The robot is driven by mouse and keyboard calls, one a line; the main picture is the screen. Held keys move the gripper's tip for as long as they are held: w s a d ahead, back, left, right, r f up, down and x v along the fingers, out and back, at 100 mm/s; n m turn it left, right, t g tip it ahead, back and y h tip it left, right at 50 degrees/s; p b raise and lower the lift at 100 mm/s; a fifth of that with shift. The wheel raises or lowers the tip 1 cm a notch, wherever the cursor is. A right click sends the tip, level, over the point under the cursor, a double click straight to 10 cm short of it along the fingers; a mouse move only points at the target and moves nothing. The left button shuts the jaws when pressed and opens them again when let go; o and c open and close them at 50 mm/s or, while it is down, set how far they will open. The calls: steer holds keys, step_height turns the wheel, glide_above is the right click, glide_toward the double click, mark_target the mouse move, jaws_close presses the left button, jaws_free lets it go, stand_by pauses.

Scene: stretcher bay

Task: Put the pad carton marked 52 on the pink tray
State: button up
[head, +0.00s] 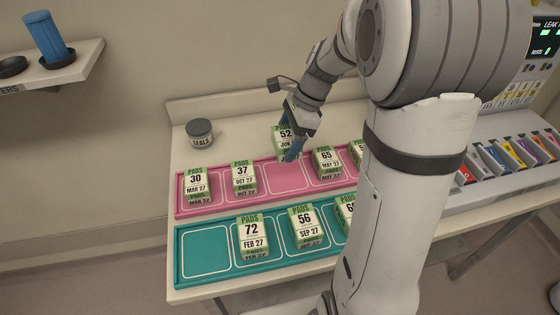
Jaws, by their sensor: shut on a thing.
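The pad carton marked 52 (285,133) is a green and white box with a JUN date. My gripper (291,150) is shut on it, with its blue fingertips at the carton's lower right. The carton shows over the back part of the pink tray (216,207), in line with the slot between cartons 37 and 65. I cannot tell if it touches the tray. The pink tray also holds the cartons marked 30 (197,186), 37 (244,178) and 65 (327,162), and one at the right partly behind my arm.
In front is a teal tray (190,277) with cartons 72 (252,237), 56 (307,226) and another partly hidden by my arm; its leftmost slot is empty. A seals jar (199,132) stands behind. A shelf (75,65) with a blue filter (46,38) is at upper left.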

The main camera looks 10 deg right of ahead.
mark_target(281, 176)
step_height(281, 176, down, 10)
steer(key=shift+r, duration=0.2)
stand_by(0.3)
steer(key=shift+f, duration=0.25)
steer(key=o, duration=1.1)
steer(key=shift+r, duration=0.1)
steer(key=v, duration=1.2)
steer(key=s+a+r+n+t+h, duration=0.1)
steer(key=s+a+n+h, duration=0.1)
steer(key=s+n, duration=0.7)
steer(key=s+a+r+n+t+h, duration=0.2)
steer(key=s+n, duration=0.7)
steer(key=shift+a, duration=0.25)
